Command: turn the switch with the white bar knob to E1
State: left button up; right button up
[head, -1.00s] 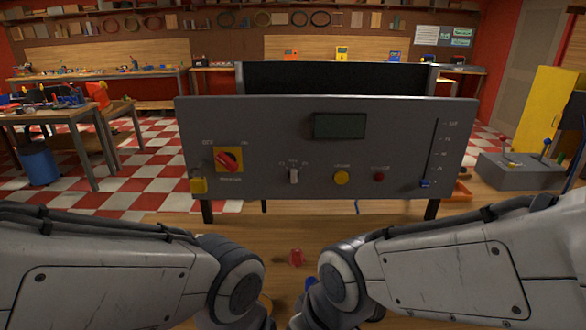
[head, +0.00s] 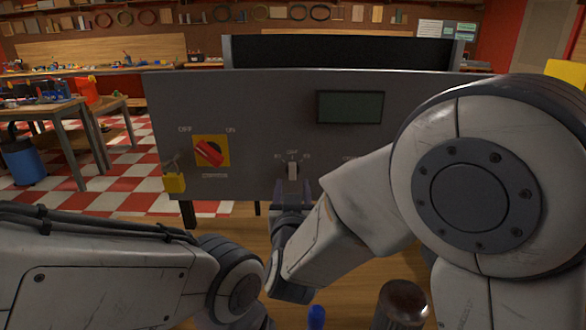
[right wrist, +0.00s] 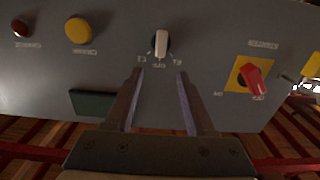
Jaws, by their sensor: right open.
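The switch with the white bar knob (head: 292,171) is on the grey panel (head: 260,110), below the display. Its bar stands about upright, in line with the middle label, which looks like OFF; small labels flank it, too small to read surely. My right gripper (head: 293,188) is in front of the panel, just below the knob. In the right wrist view, turned upside down, the knob (right wrist: 162,42) lies beyond the open fingers (right wrist: 159,74), roughly in line with the gap. Nothing is between the fingers, and they appear apart from the knob. My left gripper is out of view.
A red rotary switch (head: 208,152) on a yellow plate and a yellow padlock (head: 174,182) are left of the knob. A yellow button (right wrist: 78,30) and a dark red button (right wrist: 20,28) show in the right wrist view. My right arm hides the panel's right part.

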aim_at(292, 166)
jog(key=w+p, duration=0.1)
jog(key=w, duration=0.8)
grip_shut()
